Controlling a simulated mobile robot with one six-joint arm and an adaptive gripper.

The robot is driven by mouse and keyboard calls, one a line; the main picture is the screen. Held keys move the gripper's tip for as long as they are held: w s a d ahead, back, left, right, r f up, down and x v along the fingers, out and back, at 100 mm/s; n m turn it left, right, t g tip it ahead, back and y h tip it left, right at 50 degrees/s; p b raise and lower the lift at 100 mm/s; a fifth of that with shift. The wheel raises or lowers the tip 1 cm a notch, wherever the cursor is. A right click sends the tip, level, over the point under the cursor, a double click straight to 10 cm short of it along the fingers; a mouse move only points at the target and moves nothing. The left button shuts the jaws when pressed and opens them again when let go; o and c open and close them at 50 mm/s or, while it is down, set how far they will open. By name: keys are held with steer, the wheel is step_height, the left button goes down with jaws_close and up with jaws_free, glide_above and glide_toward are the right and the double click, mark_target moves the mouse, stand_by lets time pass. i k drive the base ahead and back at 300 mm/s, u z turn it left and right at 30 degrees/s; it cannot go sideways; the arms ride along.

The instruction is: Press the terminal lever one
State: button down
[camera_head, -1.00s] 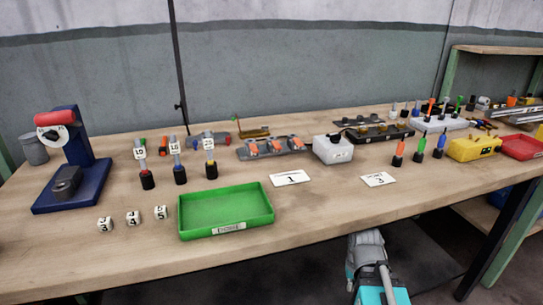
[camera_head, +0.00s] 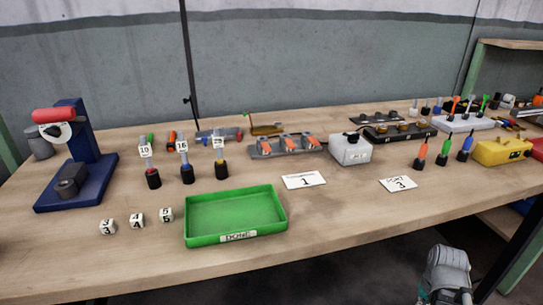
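A grey terminal block (camera_head: 262,149) with several orange levers stands on the workbench at mid-depth, behind the card marked 1. Its left orange lever (camera_head: 267,147), middle lever (camera_head: 290,143) and right lever (camera_head: 312,141) all appear raised at a slant. No number on the levers can be read, so I cannot tell which is lever one. Only a grey and teal part of my arm shows at the bottom right, below the bench edge, away from the block. My gripper is not in view.
A green tray (camera_head: 235,237) and a card marked 1 (camera_head: 304,180) lie in front of the block. A grey box (camera_head: 350,149) stands to its right. Numbered drivers (camera_head: 186,165) and a blue press (camera_head: 84,170) stand left.

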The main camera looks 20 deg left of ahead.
mark_target(265, 145)
steer(key=k, duration=2)
steer(key=u, duration=0.75)
steer(key=i, duration=1)
